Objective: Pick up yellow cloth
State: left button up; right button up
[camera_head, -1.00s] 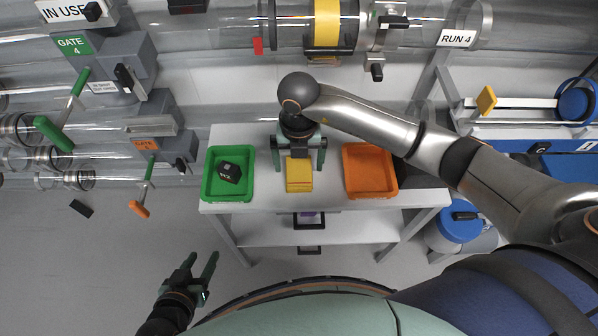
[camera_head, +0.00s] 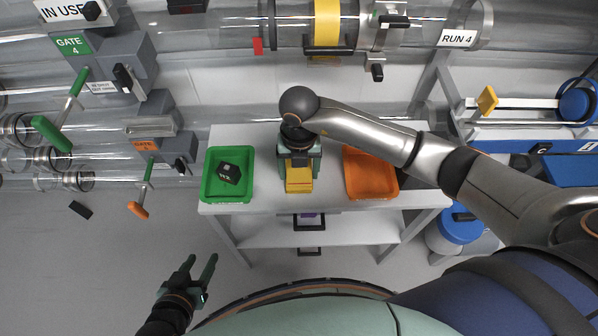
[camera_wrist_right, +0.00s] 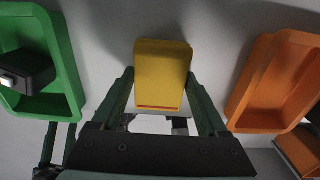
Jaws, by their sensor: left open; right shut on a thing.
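The yellow cloth (camera_head: 299,180) is a folded yellow block on the white table, between the green tray and the orange tray. My right gripper (camera_head: 300,172) is over it and shut on it, with a finger on each side. In the right wrist view the cloth (camera_wrist_right: 162,75) shows between the fingers of my right gripper (camera_wrist_right: 160,98), with a red line along its near edge. The far part of the cloth is hidden by the gripper in the head view. My left gripper (camera_head: 199,272) is open and empty, low at the left, away from the table.
The green tray (camera_head: 206,190) holds a black block (camera_head: 229,174). The orange tray (camera_head: 372,193) looks empty in the head view. Both flank the cloth closely. The white table (camera_head: 330,203) has a lower shelf. Clear tubes and gate boxes (camera_head: 125,65) stand behind and left.

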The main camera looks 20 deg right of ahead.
aim_at(299, 171)
jog(key=shift+c, duration=0.8)
jog(key=shift+r, duration=0.55)
notch_tip(299, 171, up, 2)
jog(key=shift+r+p, duration=0.2)
jog(key=shift+p, duration=0.2)
jog(key=s+a+r, duration=0.3)
jog(key=a+r, duration=0.6)
jog(key=a, duration=0.4)
jog(key=shift+a+r+p, duration=0.3)
jog(key=shift+a+p, duration=0.05)
jog(key=shift+p, duration=0.1)
jog(key=shift+s, duration=0.1)
